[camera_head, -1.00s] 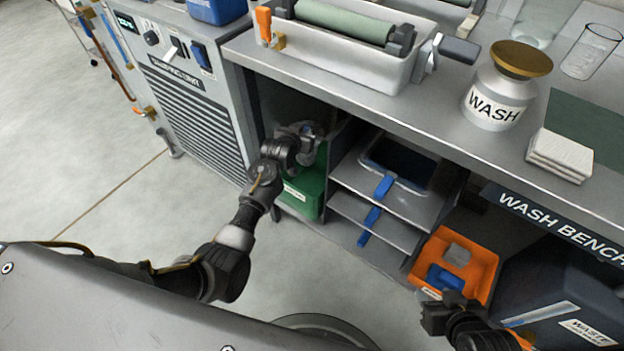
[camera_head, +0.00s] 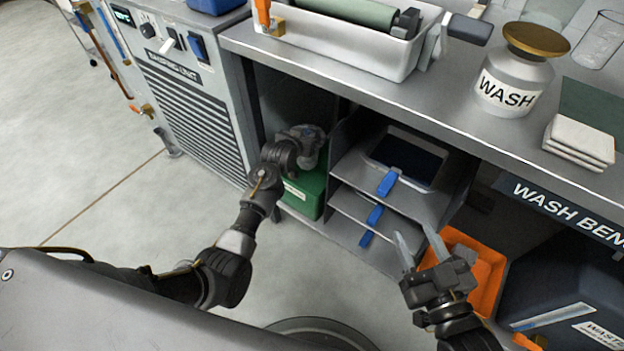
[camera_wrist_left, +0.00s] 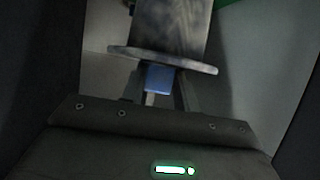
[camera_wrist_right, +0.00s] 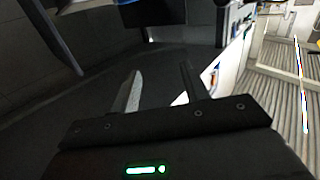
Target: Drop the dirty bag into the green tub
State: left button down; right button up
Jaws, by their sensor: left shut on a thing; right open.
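The green tub (camera_head: 303,197) stands low in the left bay under the bench. My left gripper (camera_head: 306,142) is above the tub, inside the bay; its fingertips are hidden in the head view. In the left wrist view it is shut on the blue tab (camera_wrist_left: 158,78) of a mottled grey-brown bag (camera_wrist_left: 178,25) with a flat rim, which I take as the dirty bag. A bit of green shows at that view's top edge. My right gripper (camera_head: 420,243) is open and empty in front of the orange bin; its parted fingers show in the right wrist view (camera_wrist_right: 162,88).
Shelves with blue-handled trays (camera_head: 389,182) are right of the tub, behind a divider. The orange bin (camera_head: 482,262) is partly covered by my right gripper. A dark waste container (camera_head: 560,290) stands farther right. The bench top (camera_head: 400,98) overhangs the bays.

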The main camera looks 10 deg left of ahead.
pick_arm(q)
jog(key=shift+f+b, duration=0.7)
jog(key=shift+f, duration=0.2)
pick_arm(e)
notch_tip(320, 180, up, 6)
jog(key=s+a+t+y, duration=0.1)
jog(key=t+y, duration=0.2)
jog(key=shift+s+n+t+y, duration=0.2)
jog(key=shift+n+t+y, duration=0.1)
jog(key=shift+n+t, duration=0.1)
jog(key=shift+a, duration=0.1)
pick_arm(q)
jog(key=c, duration=1)
grip_release()
jog(key=shift+o, duration=0.2)
jog(key=shift+s, duration=0.1)
